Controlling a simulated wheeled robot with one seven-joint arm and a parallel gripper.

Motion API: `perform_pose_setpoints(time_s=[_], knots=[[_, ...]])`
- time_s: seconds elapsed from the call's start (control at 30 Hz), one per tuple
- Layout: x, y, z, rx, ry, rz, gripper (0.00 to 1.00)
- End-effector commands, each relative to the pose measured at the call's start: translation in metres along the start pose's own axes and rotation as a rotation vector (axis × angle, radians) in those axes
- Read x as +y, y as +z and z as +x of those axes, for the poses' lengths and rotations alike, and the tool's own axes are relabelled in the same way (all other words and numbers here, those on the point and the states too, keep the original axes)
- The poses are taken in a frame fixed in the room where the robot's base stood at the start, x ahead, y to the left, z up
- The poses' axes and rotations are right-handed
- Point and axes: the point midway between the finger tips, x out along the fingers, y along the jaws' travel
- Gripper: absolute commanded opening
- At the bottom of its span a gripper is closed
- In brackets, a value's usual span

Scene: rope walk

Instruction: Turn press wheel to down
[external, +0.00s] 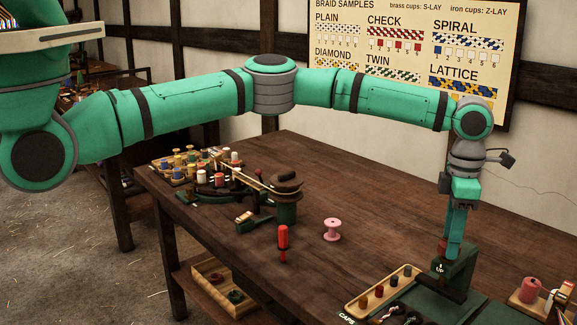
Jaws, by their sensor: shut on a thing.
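The press is a dark green upright block (446,284) at the right front of the table, with a small label reading UP on its face. My gripper (452,246) points straight down at the top of this block, its fingers closed on the press wheel. Most of the wheel is hidden by the fingers; a small dark red part (442,246) shows at their left side. The wheel's exact angle cannot be made out.
A wooden tray (361,305) of coloured pegs lies left of the press. A pink spool (332,229) and a red-handled tool (283,237) stand mid-table. A braiding device (287,212) and several bobbins are at the left. The back right tabletop is clear.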

Motion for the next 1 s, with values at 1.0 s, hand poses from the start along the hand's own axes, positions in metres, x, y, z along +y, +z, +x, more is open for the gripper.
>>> perform_pose_setpoints(time_s=[1.0], knots=[[-0.0002,-0.0015,0.0012,0.005,-0.003,0.764,0.16]])
